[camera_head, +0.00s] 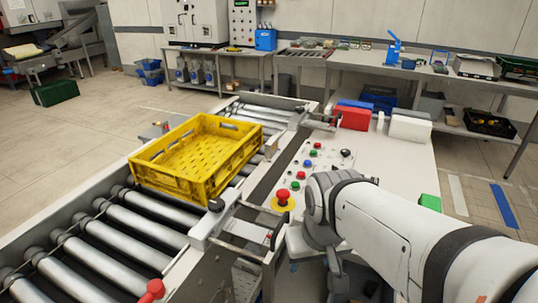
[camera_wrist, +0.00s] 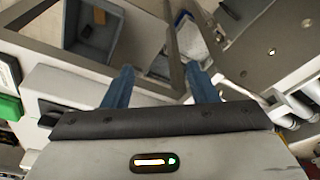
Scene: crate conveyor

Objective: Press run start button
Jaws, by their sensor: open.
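The white control panel beside the conveyor carries several small round buttons in the head view. A green button (camera_head: 295,186) sits just above a large red mushroom button (camera_head: 283,198) on a yellow base. Further up are a red button (camera_head: 301,175), a blue button (camera_head: 307,163) and a second green button (camera_head: 313,153). The labels are too small to read, so I cannot tell which is run start. My gripper (camera_wrist: 160,76) shows two blue fingers spread apart with nothing between them. In the head view it is mostly hidden below my wrist, right of the mushroom button.
A yellow crate (camera_head: 174,178) stands on the roller conveyor (camera_head: 95,247), left of the panel. A red box (camera_head: 352,117) and a white box (camera_head: 410,127) are at the table's back. A green block (camera_head: 430,202) lies at its right edge. In the wrist view are grey trays (camera_wrist: 90,25).

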